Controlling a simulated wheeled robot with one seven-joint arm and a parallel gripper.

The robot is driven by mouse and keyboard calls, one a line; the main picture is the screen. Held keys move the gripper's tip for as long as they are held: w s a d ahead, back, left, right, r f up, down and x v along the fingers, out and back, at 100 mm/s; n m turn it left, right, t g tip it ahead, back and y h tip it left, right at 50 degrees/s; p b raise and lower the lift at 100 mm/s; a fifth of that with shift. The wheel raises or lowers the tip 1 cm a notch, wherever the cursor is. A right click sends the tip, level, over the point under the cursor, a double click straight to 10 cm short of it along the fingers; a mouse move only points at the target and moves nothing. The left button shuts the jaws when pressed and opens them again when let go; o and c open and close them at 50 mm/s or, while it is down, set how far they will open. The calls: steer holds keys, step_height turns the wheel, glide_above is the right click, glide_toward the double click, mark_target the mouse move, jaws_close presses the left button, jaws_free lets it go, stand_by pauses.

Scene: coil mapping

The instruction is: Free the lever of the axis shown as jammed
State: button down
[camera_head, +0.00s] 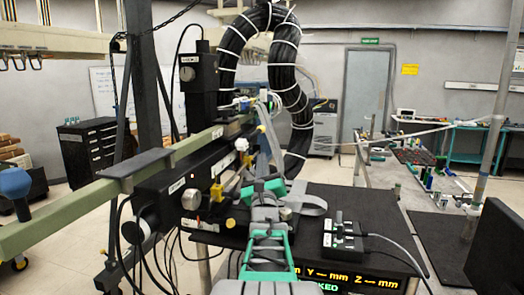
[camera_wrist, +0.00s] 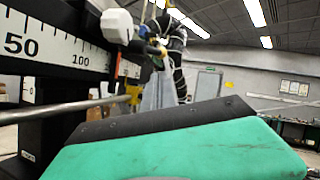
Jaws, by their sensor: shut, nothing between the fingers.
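My gripper (camera_head: 268,187) is in front of the black measuring rig, right of its levers. Its jaws are shut and empty. A yellow lever part (camera_head: 217,192) sits on the black carriage, with a white knob (camera_head: 241,144) above it. The white knob also shows at upper left in the wrist view (camera_wrist: 117,26), apart from my green-and-black finger (camera_wrist: 180,150). A silver knob (camera_head: 191,199) is left of the yellow part. The display (camera_head: 365,277) shows dashes for Y and Z; my arm covers its left part, and only "KED" shows below. The jammed axis cannot be read.
A switch box (camera_head: 342,238) with a cable stands on the black table (camera_head: 385,222), right of my arm. A ruler scale (camera_wrist: 50,42) and metal rod (camera_wrist: 60,110) lie close in the wrist view.

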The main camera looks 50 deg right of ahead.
mark_target(255, 133)
steer(key=p+x, duration=0.3)
steer(key=x, duration=0.5)
steer(key=shift+s+r+p, duration=0.1)
steer(key=shift+p, duration=0.25)
steer(key=shift+w+d+r, duration=0.1)
steer(key=shift+w+d, duration=0.2)
steer(key=shift+d, duration=0.1)
steer(key=shift+s+b, duration=0.1)
steer(key=shift+b, duration=0.45)
steer(key=shift+d+b, duration=0.1)
steer(key=shift+b, duration=0.25)
